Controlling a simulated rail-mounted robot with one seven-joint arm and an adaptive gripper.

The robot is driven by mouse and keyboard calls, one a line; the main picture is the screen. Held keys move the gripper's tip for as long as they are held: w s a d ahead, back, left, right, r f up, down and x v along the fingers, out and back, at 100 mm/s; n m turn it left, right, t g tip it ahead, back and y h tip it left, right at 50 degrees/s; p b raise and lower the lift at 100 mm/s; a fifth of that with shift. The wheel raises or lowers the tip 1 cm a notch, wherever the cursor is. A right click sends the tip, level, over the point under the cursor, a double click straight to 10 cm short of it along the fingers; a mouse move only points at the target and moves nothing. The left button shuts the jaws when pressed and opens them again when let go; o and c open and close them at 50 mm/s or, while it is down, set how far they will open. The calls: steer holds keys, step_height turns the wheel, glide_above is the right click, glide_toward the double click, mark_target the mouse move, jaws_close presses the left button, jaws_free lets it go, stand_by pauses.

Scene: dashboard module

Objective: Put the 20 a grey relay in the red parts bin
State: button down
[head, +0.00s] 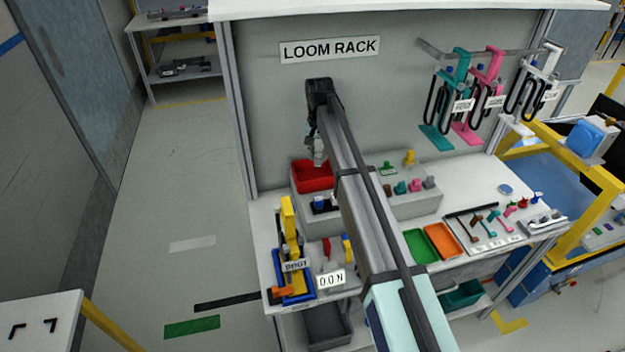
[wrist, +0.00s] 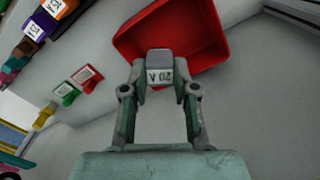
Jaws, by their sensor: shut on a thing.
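My gripper (wrist: 160,78) is shut on the 20 A grey relay (wrist: 160,60), a small grey block with a white label that reads "20 A" upside down in the wrist view. The relay sits between the two fingertips and overlaps the near edge of the red parts bin (wrist: 128,42) in that view. The bin looks empty where it shows. In the head view the red bin (head: 313,183) stands on the grey raised shelf, and my gripper (head: 319,160) is just above it. The relay is too small to make out clearly there.
Green (head: 421,246) and orange (head: 443,241) trays lie lower on the bench. Looms hang at the upper right. A yellow fixture (head: 289,225) stands at the left front.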

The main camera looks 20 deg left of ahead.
steer(key=shift+f+b, duration=0.55)
steer(key=shift+f, duration=0.95)
steer(key=c, duration=0.8)
jaws_free()
step_height(320, 180, up, 12)
steer(key=shift+r, duration=0.1)
